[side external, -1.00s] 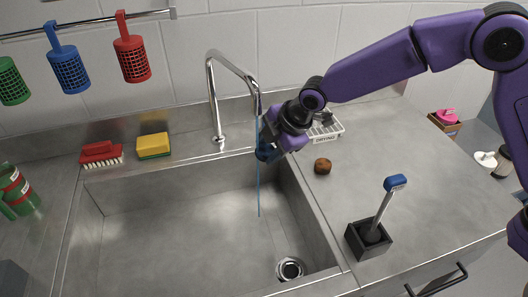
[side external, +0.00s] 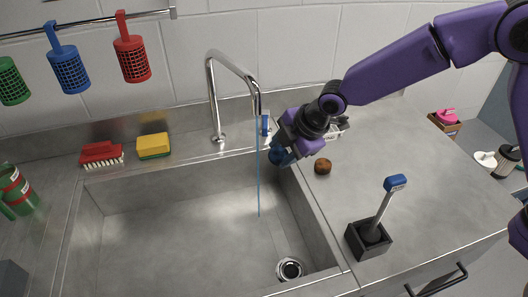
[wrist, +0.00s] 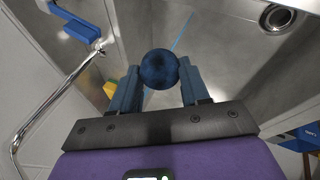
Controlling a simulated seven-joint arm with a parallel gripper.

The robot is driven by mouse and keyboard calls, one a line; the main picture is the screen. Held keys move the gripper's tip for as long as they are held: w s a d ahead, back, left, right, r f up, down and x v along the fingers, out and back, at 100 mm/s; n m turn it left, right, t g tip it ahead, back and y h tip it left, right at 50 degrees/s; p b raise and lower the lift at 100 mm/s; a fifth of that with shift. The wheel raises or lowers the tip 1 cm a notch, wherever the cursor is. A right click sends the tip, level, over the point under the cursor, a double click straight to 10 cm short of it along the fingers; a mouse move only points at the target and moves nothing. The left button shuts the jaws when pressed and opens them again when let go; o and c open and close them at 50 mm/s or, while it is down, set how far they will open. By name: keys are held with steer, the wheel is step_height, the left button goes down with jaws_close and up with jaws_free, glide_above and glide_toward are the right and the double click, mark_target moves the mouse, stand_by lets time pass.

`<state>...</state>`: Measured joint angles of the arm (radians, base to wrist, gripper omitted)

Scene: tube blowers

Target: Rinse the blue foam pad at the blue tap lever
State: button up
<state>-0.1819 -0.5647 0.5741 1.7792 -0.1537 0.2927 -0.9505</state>
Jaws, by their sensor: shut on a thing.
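My gripper (side external: 280,150) is shut on a dark blue round foam pad (wrist: 158,68). The pad (side external: 279,157) sits between both fingertips, over the sink's right rim near the back. The blue tap lever (side external: 265,124) stands behind the sink, right of the tap (side external: 214,95); in the wrist view the lever (wrist: 72,18) is at upper left, clear of my fingers. A thin blue water stream (side external: 258,180) falls from the spout into the sink. In the side view the pad is right of this stream, apart from it.
The steel sink (side external: 170,215) is empty, with a drain (side external: 290,268) at front right. A brown round object (side external: 322,166) and a black holder with a blue-topped handle (side external: 368,240) stand on the right counter. A yellow sponge (side external: 153,146) and red brush (side external: 101,153) lie behind the sink.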

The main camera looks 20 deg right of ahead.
steer(key=shift+s+d, duration=0.75)
steer(key=shift+s, duration=0.2)
steer(key=shift+s+d, duration=0.7)
steer(key=shift+s, duration=0.25)
steer(key=shift+r, duration=0.1)
steer(key=s+d+r, duration=0.3)
steer(key=s, duration=0.1)
steer(key=shift+r, duration=0.4)
steer(key=shift+d, duration=0.15)
stand_by(1.1)
